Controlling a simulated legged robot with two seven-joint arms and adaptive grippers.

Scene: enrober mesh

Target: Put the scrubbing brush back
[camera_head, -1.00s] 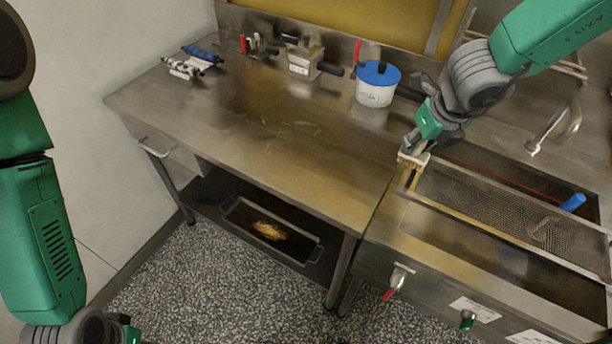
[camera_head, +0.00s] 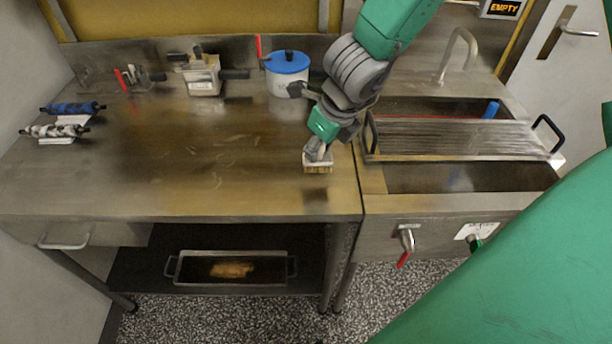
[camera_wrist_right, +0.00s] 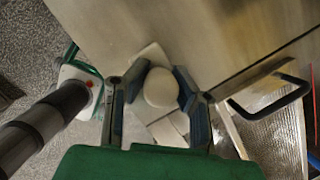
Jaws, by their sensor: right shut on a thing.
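The scrubbing brush (camera_head: 318,167) has a pale block and tan bristles pointing down. My right gripper (camera_head: 318,150) is shut on its top, near the right end of the steel table (camera_head: 130,180). The brush looks close above the tabletop; I cannot tell if the bristles touch it. In the right wrist view, the fingers of my right gripper (camera_wrist_right: 152,92) are on either side of the brush's round white knob (camera_wrist_right: 160,88). The mesh rack (camera_head: 450,140), with black handles, lies across the sink to the right of the brush. My left gripper is not in view.
A white pot with a blue lid (camera_head: 288,72) stands behind the gripper. A metal container (camera_head: 203,77) and two rollers (camera_head: 72,108) stand farther left. A blue handle (camera_head: 491,109) shows at the sink. A tray (camera_head: 230,270) sits on the lower shelf. The table's middle is clear.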

